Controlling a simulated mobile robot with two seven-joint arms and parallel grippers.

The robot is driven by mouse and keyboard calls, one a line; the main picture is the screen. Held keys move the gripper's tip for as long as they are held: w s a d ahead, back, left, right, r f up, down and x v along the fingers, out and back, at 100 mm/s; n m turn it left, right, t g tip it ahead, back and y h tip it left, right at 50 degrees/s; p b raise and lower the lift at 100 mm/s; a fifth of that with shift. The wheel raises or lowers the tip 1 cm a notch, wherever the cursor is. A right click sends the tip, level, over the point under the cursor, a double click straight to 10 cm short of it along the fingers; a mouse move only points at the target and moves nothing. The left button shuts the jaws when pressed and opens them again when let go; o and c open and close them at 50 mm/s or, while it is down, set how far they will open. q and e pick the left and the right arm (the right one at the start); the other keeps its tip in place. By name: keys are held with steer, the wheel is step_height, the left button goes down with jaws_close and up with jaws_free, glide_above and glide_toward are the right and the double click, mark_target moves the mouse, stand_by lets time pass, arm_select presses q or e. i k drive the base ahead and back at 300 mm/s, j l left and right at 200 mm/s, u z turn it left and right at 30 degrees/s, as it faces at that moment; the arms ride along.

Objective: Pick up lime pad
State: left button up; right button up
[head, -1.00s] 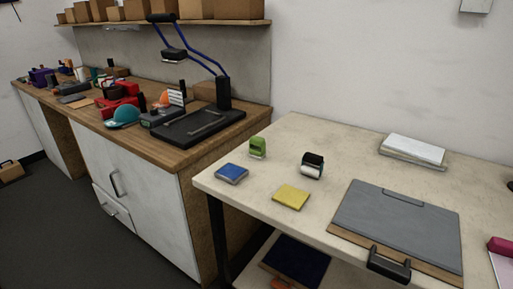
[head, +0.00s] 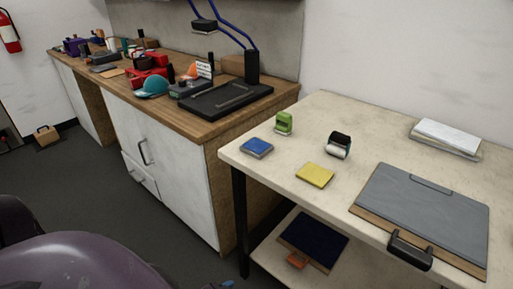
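No pad here looks plainly lime; the closest is a flat, square yellow pad (head: 315,175), lying near the front edge of the pale table. A similar blue pad (head: 257,147) lies to its left. A lime-green stamp-like object (head: 284,123) stands behind the blue pad. A black and white stamp-like object (head: 338,145) with a teal band stands behind the yellow pad. I see neither gripper in the head view, and nothing touches the pads.
On the pale table (head: 308,108), a grey clipboard (head: 425,210) with a black clip lies right of the pads, and white papers (head: 447,134) lie behind. A cluttered wooden workbench (head: 205,118) stands left. A lower shelf holds a dark blue item (head: 314,238).

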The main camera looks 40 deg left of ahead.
mark_target(281, 127)
steer(key=j, duration=0.8)
steer(key=i+j, duration=0.1)
steer(key=j, duration=0.75)
steer(key=i+j, duration=0.1)
steer(key=j, duration=0.7)
